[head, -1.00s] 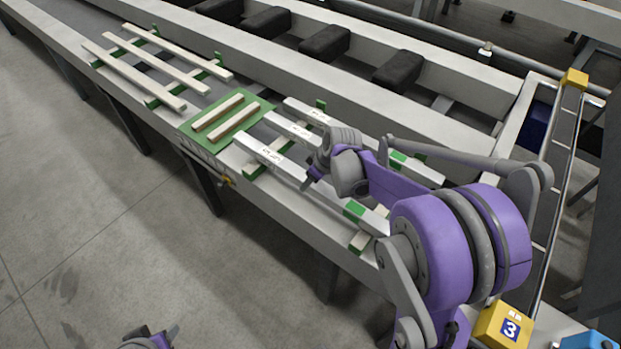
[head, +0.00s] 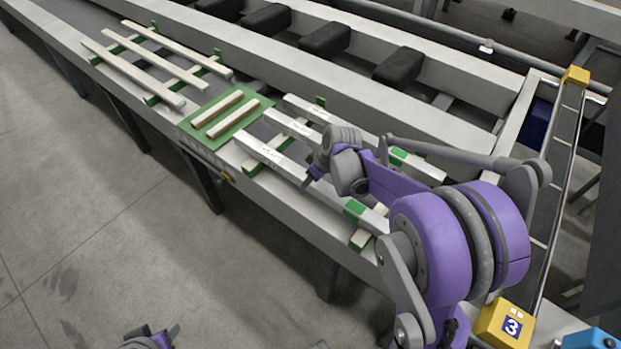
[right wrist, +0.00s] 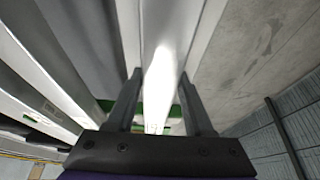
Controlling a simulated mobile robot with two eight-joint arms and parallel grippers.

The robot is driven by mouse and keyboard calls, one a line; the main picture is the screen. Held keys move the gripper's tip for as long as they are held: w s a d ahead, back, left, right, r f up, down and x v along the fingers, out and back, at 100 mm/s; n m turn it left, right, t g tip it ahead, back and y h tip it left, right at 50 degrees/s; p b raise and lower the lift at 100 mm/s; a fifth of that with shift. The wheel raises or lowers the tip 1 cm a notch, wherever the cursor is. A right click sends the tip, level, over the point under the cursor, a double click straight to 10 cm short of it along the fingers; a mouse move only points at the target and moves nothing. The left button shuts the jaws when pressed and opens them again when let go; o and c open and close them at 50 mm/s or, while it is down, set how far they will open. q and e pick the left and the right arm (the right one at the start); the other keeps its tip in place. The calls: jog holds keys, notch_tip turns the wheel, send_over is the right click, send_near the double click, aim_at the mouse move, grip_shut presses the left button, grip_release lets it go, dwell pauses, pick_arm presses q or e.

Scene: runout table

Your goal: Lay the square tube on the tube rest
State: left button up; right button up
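Three pale square tubes lie side by side on green-marked supports on the right part of the long table. They are the front tube (head: 265,155), the middle tube (head: 288,126) and the back tube (head: 304,108). My right gripper (head: 311,180) is down at the front tube. In the right wrist view my right gripper (right wrist: 160,74) has one finger on each side of a bright tube (right wrist: 165,40); I cannot tell whether they press on it. A green board with two pale wooden bars (head: 247,122), seemingly the tube rest, lies left of the tubes. My left gripper (head: 155,334) is low at the bottom edge, fingers apart and empty.
Three pale strips (head: 160,70) lie on green supports farther left on the table (head: 75,40). A channel with black blocks (head: 397,68) runs behind. A yellow box marked 3 (head: 505,325) is at lower right. The floor in front is clear.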

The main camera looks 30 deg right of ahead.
jog(key=o, duration=0.4)
jog(key=shift+o, duration=0.2)
jog(key=p+v, duration=0.1)
jog(key=v, duration=1)
jog(key=shift+a, duration=0.1)
jog(key=shift+o, duration=0.2)
jog(key=shift+o, duration=1)
